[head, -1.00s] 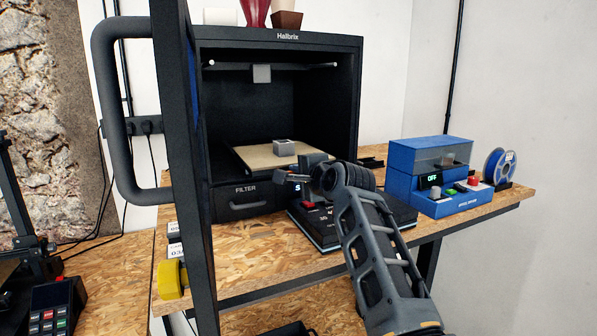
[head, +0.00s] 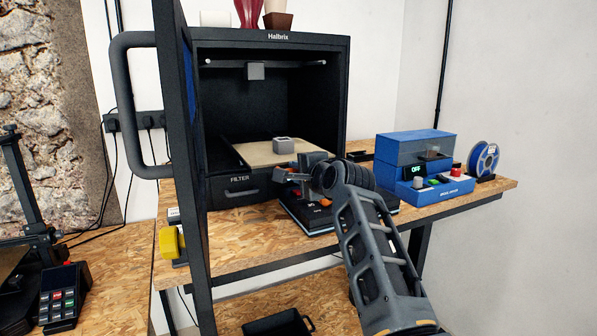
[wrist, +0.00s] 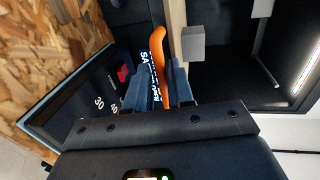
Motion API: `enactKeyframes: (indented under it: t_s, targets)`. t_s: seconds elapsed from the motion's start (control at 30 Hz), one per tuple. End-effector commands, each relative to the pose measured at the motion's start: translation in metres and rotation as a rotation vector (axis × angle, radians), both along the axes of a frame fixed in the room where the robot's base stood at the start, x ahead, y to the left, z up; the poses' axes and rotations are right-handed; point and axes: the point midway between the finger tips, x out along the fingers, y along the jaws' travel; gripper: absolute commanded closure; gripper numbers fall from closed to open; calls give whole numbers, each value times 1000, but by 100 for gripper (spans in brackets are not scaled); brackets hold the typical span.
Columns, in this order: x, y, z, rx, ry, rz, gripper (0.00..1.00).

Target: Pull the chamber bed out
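The chamber bed (head: 255,153) is a beige plate inside the open black printer chamber, with a small grey block (head: 283,145) on it. Its beige edge (wrist: 176,35) and the block (wrist: 193,44) also show in the wrist view. My gripper (head: 291,177) is in front of the chamber mouth. In the wrist view my gripper (wrist: 158,88) is open, with its dark fingers on either side of the orange handle. A gap shows between the left finger and the handle. In the head view my gripper mostly hides the handle.
The printer's door (head: 187,180) stands open at left. A filter drawer (head: 240,190) sits below the bed. A blue box (head: 425,170) and a filament spool (head: 484,160) stand at right.

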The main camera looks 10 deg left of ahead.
Motion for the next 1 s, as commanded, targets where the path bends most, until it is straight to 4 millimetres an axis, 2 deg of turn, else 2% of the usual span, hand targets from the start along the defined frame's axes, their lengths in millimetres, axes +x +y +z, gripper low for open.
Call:
enactKeyframes:
  t_s: [0.37, 0.8, 1.0]
  targets:
    - [-5, -3, 2, 1, -2, 0, 77]
    - [-49, -33, 12, 1, -2, -1, 77]
    - [-61, -42, 15, 0, 0, 0, 77]
